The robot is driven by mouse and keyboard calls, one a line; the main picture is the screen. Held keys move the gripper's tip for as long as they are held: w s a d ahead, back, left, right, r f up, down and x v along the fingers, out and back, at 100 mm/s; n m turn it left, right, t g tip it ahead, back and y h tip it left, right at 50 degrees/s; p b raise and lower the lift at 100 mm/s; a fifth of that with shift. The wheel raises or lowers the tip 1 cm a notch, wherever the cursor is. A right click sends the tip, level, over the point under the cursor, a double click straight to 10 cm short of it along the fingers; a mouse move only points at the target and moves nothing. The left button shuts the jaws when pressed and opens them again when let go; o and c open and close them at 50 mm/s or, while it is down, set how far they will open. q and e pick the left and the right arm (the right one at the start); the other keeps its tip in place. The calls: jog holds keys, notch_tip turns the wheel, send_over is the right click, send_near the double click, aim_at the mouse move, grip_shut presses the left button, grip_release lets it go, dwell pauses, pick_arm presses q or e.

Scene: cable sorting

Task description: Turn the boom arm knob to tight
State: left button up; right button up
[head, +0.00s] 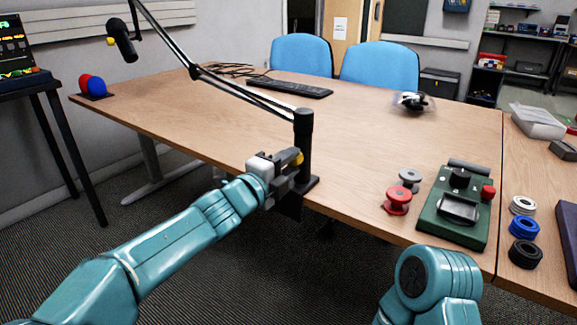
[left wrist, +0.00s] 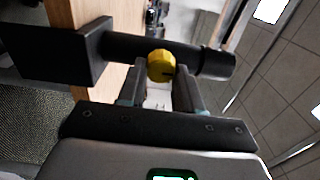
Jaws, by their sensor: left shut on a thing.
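The boom arm (head: 236,89) rises from a black post (head: 304,135) clamped at the table's front edge. The yellow knob (head: 299,158) sits on the side of the post, low down. It also shows in the left wrist view (left wrist: 161,65), with a dark mark on its face, in front of the black post (left wrist: 125,47). My left gripper (head: 290,170) is at the knob, its two fingers (left wrist: 160,78) on either side of it and shut on it. In the head view, the fingers partly hide the knob. My right gripper is not in view; only part of my right arm shows.
The wooden table (head: 370,140) is mostly clear in the middle. A keyboard (head: 290,87) lies behind the post. Red and grey spools (head: 397,200), a green device (head: 455,215) and cable coils (head: 523,228) are to the right. Blue chairs (head: 380,65) stand behind.

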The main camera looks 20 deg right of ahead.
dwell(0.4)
pick_arm(q)
jog(key=o, duration=1)
jog(key=shift+o, duration=0.2)
jog(key=shift+a, duration=0.1)
jog(key=v, duration=1.6)
jog(key=shift+s+f, duration=0.1)
